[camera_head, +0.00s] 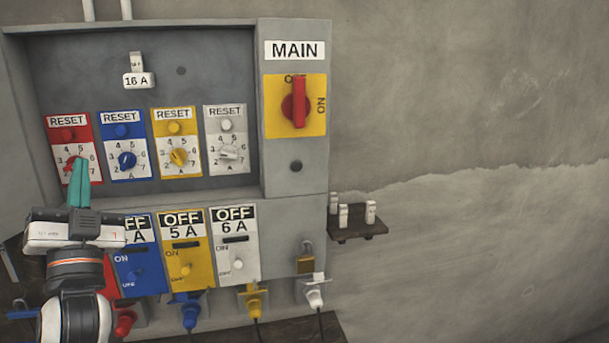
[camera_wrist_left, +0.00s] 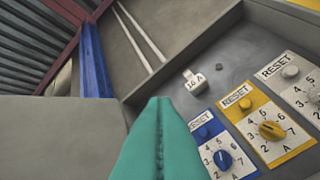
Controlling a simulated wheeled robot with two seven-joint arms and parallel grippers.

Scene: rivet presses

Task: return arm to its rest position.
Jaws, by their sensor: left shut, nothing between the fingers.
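My left gripper (camera_head: 78,182) comes in from the lower left in the head view. Its teal fingers are shut with nothing between them and point up in front of the red dial plate (camera_head: 72,145). I cannot tell whether they touch it. In the left wrist view the shut teal fingers (camera_wrist_left: 160,140) fill the lower middle, with the blue dial (camera_wrist_left: 222,160) and yellow dial (camera_wrist_left: 271,130) to their right. My right gripper is not in view.
The grey cabinet (camera_head: 295,225) carries a red main switch (camera_head: 299,103), a 16 A tag (camera_head: 138,80) and a padlock (camera_head: 306,262). Coloured plugs, such as the yellow one (camera_head: 254,302), hang below. A small shelf (camera_head: 357,232) holds white pieces. The wall at right is clear.

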